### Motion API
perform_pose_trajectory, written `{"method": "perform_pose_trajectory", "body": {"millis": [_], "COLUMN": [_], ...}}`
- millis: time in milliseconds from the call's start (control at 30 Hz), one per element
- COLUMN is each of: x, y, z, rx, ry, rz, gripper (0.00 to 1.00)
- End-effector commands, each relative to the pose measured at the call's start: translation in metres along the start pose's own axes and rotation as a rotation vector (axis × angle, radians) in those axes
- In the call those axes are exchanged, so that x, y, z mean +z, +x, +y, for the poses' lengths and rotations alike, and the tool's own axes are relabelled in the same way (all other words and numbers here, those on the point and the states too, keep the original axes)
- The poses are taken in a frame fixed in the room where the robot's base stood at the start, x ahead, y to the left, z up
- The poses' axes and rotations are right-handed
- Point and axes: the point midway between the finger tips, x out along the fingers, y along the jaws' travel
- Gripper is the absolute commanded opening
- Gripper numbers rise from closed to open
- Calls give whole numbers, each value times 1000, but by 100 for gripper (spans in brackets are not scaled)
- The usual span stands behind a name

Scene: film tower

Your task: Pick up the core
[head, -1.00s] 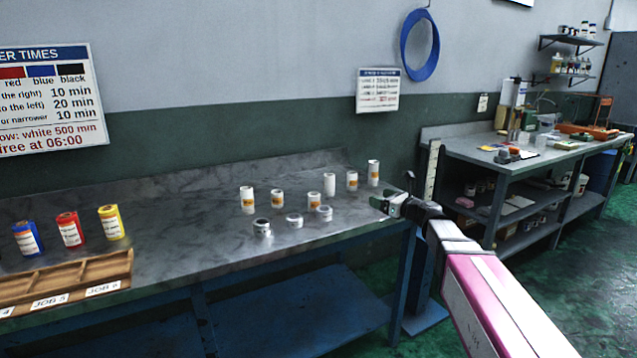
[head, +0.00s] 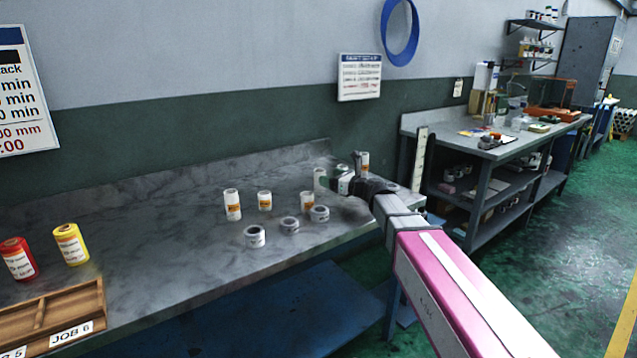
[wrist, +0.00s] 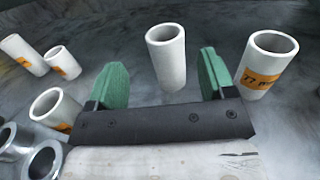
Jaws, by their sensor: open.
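A plain white hollow core (wrist: 167,62) stands upright on the bench and shows between my two green fingers in the wrist view. In the head view this core (head: 319,178) is partly hidden by my gripper (head: 332,184). My gripper, also in the wrist view (wrist: 162,72), is open and empty, with a gap on both sides of the core. How deep the core sits between the fingers I cannot tell. A core with an orange label (wrist: 265,66) stands just right of the right finger. Other orange-labelled cores (head: 232,205) stand to the left.
Grey metal rings (head: 255,236) lie along the bench front, also at the wrist view's lower left (wrist: 44,158). Red (head: 17,259) and yellow (head: 71,244) rolls stand at left behind a wooden tray (head: 95,297). The marble bench (head: 160,240) is clear between rolls and cores.

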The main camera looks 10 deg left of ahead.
Motion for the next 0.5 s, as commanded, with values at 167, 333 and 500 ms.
{"method": "perform_pose_trajectory", "body": {"millis": [167,333,500], "x": [0,2,3], "y": [14,30,55], "z": [-1,-5,-8], "rx": [-1,0,0], "ry": [0,0,0], "rz": [0,0,0], "gripper": [76,76,76]}}
